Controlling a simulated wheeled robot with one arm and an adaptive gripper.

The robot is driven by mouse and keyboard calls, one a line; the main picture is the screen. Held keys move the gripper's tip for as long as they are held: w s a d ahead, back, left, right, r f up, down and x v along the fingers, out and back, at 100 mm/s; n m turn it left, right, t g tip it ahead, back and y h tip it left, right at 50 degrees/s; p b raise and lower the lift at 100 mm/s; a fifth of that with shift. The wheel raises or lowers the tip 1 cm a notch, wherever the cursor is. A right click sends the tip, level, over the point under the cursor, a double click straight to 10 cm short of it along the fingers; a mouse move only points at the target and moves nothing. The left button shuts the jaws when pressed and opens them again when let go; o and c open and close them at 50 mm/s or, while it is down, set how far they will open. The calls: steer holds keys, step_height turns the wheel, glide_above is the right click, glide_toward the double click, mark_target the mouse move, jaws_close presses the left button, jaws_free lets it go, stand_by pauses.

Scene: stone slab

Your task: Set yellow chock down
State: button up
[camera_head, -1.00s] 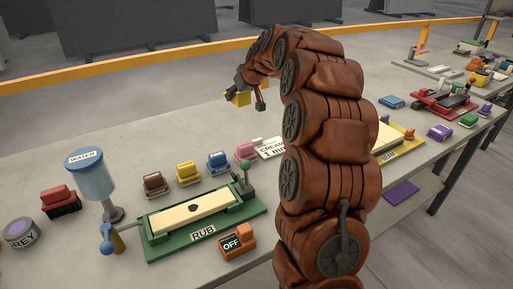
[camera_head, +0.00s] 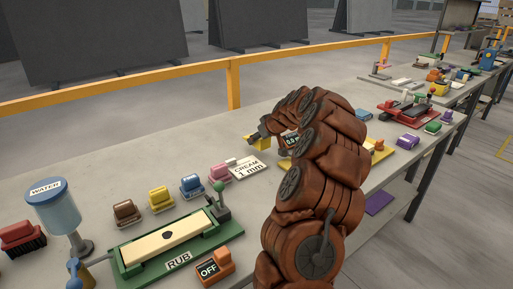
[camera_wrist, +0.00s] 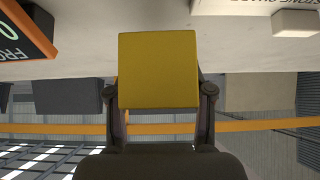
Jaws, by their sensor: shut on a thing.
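The yellow chock (camera_wrist: 158,70) fills the middle of the wrist view as a plain yellow block, with a gripper finger on each side. My gripper (camera_wrist: 160,92) is shut on it. In the head view the yellow chock (camera_head: 251,144) shows small and partly hidden at the tip of my gripper (camera_head: 259,137). It is near the back of the grey slab (camera_head: 135,165), behind and right of the CREAM 1 mm card. I cannot tell whether its underside touches the slab.
The CREAM card (camera_head: 250,171) and a pink block (camera_head: 221,171) are close in front. A small display (camera_head: 291,139) shows just right of my gripper, partly behind my arm. Blue (camera_head: 192,186), yellow (camera_head: 160,199) and brown (camera_head: 126,212) blocks line up left. The slab's back strip looks clear.

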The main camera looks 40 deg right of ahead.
mark_target(258, 153)
steer(key=shift+f, duration=1.95)
steer(key=shift+f, duration=0.2)
steer(key=o, duration=1.2)
steer(key=shift+r, duration=0.1)
